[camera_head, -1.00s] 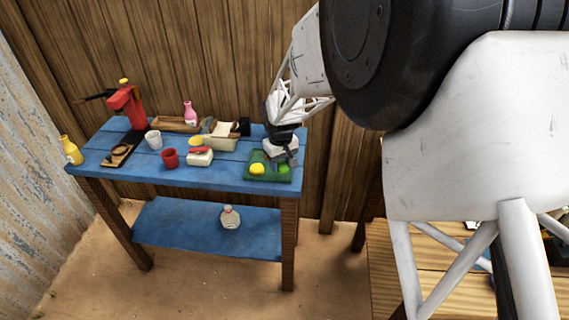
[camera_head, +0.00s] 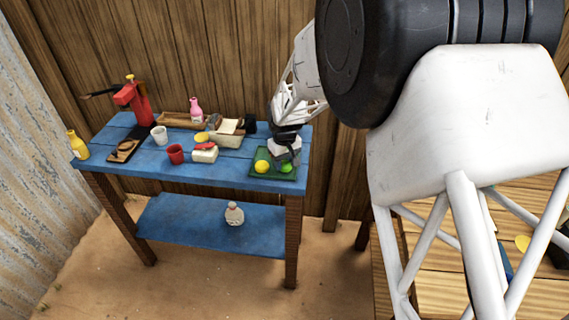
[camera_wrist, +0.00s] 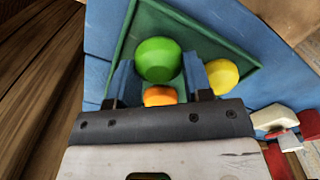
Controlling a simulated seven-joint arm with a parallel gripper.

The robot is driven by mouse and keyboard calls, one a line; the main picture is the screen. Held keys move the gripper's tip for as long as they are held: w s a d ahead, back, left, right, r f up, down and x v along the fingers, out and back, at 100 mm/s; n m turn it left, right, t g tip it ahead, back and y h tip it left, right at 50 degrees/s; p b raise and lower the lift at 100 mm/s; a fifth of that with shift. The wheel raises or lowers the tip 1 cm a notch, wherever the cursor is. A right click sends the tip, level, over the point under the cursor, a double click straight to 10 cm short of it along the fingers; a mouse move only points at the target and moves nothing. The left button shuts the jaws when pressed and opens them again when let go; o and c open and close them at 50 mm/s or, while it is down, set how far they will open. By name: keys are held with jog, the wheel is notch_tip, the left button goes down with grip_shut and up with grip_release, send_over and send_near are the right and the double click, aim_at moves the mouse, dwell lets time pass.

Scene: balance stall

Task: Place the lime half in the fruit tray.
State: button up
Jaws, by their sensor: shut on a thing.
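The green lime half (camera_wrist: 158,58) sits between the two fingers of my gripper (camera_wrist: 159,78), which is shut on it. It also shows in the head view (camera_head: 286,168), under my gripper (camera_head: 286,160). The green fruit tray (camera_wrist: 132,24) is below the lime half, which is over or in it; I cannot tell whether it touches the tray floor. The tray also shows at the right end of the blue table in the head view (camera_head: 258,176). A yellow fruit (camera_wrist: 222,76) lies in the tray beside the right finger. An orange fruit (camera_wrist: 160,96) is partly hidden by my gripper.
A wooden wall stands close behind.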

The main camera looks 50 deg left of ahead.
aim_at(285, 161)
jog(key=shift+f, duration=0.45)
jog(key=shift+f, duration=0.1)
jog(key=o, duration=0.9)
notch_tip(285, 161, up, 12)
dwell(0.4)
dwell(0.6)
jog(key=shift+d, duration=0.1)
